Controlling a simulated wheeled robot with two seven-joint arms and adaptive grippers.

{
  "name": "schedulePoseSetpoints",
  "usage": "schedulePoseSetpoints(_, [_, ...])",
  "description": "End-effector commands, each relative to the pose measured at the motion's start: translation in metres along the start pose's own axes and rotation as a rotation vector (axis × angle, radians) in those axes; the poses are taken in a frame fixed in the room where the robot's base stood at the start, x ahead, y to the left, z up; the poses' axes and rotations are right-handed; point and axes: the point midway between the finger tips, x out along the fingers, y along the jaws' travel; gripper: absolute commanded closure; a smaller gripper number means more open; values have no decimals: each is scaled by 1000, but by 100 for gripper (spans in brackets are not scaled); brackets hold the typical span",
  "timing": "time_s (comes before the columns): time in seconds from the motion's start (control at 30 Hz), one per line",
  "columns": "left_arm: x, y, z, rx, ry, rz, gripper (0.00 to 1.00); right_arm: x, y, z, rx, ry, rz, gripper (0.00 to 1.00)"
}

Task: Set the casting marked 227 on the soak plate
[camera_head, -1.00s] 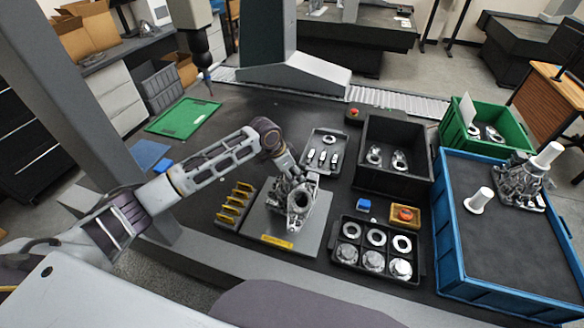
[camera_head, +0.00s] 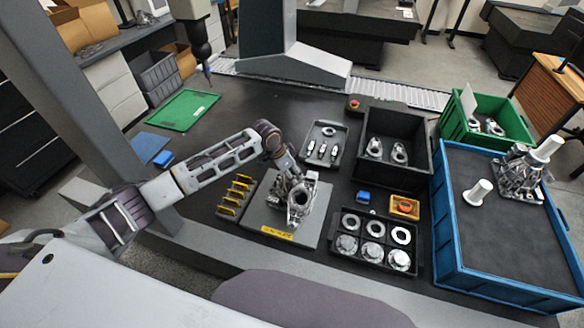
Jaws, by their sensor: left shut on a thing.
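The soak plate (camera_head: 256,220) is a grey square plate with a yellow label strip on its front edge. A silver metal casting (camera_head: 299,203) is at the plate, over its right half. Any number on it is too small to read. My left gripper (camera_head: 292,182) reaches in from the left and is shut on the casting from above and behind. The gripper's fingers are partly hidden against the casting. I cannot tell whether the casting rests fully on the plate. My right gripper is not in view.
A yellow-slotted rack (camera_head: 235,194) stands left of the plate. A tray of rings and discs (camera_head: 377,241), a black bin (camera_head: 394,147) and a small tool tray (camera_head: 324,145) lie to the right and behind. A blue crate (camera_head: 500,240) holds another casting (camera_head: 520,172).

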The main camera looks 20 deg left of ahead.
Motion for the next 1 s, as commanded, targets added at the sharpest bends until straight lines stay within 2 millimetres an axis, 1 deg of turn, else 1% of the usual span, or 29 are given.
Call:
schedulePoseSetpoints(0.03, [-4, -2, -5, 1, 12, -4, 100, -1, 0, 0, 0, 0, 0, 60])
schedulePoseSetpoints(0.4, [-2, -2, -4, 1, 12, -4, 100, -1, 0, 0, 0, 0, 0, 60])
schedulePoseSetpoints(0.43, [2, 0, 1, 0, 1, -1, 46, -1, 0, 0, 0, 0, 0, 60])
schedulePoseSetpoints(0.5, [2, 0, 1, 0, 1, -1, 37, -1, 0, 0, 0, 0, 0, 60])
schedulePoseSetpoints(0.6, [2, 0, 1, 0, 1, -1, 25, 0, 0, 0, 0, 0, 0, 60])
schedulePoseSetpoints(1.0, [1, -1, 0, 0, 1, -1, 25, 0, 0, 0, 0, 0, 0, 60])
